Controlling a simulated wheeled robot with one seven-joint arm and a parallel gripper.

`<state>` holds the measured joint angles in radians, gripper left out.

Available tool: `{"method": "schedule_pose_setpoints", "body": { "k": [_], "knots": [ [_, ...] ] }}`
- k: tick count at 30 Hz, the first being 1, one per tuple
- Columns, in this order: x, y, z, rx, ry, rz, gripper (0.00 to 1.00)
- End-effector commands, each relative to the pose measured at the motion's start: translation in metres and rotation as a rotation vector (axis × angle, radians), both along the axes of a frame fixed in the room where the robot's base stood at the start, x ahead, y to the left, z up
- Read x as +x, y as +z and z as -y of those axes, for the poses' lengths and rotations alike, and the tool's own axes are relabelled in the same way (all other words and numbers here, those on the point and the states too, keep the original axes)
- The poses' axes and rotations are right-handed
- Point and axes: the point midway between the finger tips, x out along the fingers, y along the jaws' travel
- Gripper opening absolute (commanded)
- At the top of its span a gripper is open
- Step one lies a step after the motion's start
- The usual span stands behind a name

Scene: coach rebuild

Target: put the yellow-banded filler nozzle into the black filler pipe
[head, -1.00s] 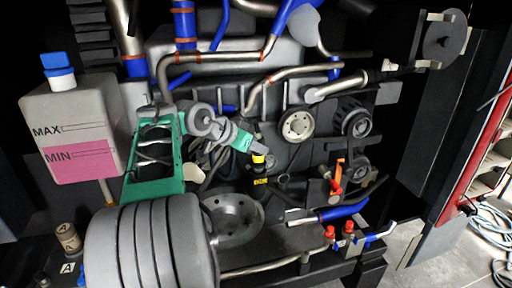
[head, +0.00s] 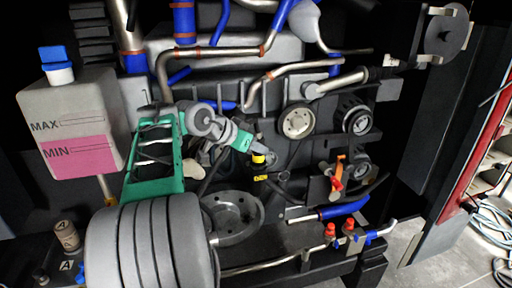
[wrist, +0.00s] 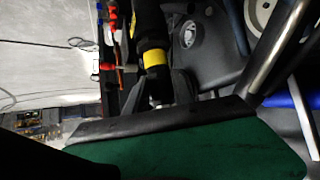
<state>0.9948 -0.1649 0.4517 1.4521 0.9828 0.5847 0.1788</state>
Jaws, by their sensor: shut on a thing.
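My gripper (head: 257,150) reaches down from the teal wrist at the middle of the head view, shut on the filler nozzle. The nozzle's yellow band (head: 258,158) shows just below the fingers. In the wrist view the yellow band (wrist: 156,59) sits between dark parts, with a short silver piece behind it towards the palm. The black filler pipe (head: 260,189) stands directly below, with a yellow label near its top. Nozzle and pipe look in line and very close or touching. Black on black hides whether the nozzle's tip is inside the mouth.
A grey tank (head: 72,122) with a pink band stands at left. Beside the pipe are a round grey flange (head: 232,222), a pale pulley (head: 297,121) and an orange-red lever (head: 337,177). Metal pipes (head: 275,80) cross above.

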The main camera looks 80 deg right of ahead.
Motion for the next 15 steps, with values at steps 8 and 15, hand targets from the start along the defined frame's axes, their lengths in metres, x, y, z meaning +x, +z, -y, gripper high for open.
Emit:
{"method": "schedule_pose_setpoints", "body": {
  "k": [8, 15],
  "knots": [
    [0.0, -0.007, 0.0, -0.002, 0.0, 0.001, 0.0],
    [0.0, -0.013, 0.0, 0.0, -0.001, 0.001, 0.0]
  ]
}}
